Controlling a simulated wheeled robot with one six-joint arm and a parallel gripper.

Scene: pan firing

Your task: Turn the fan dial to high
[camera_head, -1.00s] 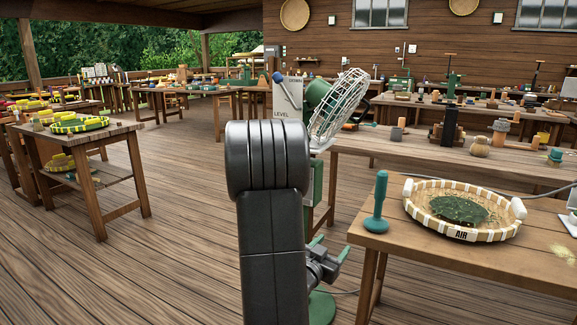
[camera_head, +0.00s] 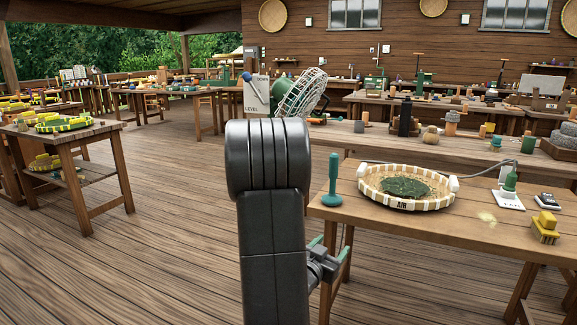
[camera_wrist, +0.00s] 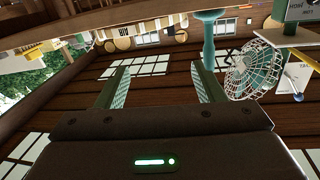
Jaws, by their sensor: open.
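The fan (camera_head: 300,95), green with a white wire cage, stands beyond my arm. It also shows in the wrist view (camera_wrist: 253,72), right of my fingers and apart from them. Beside it is a pale panel marked LEVEL (camera_head: 255,92) with a blue-tipped lever (camera_head: 250,80); its setting cannot be read. A white plate with a green knob (camera_head: 509,182) sits on the right table; its small label is unclear, and I cannot tell which control is the fan dial. My gripper (camera_wrist: 160,68) is open and empty, its fingers wide apart. In the head view my arm partly hides it.
The near right table (camera_head: 450,228) holds a teal upright handle (camera_head: 332,185), a striped basket marked AIR (camera_head: 372,190), a yellow block (camera_head: 545,228) and a dark-topped device (camera_head: 548,201). A side table (camera_head: 85,150) stands left. The floor between is open.

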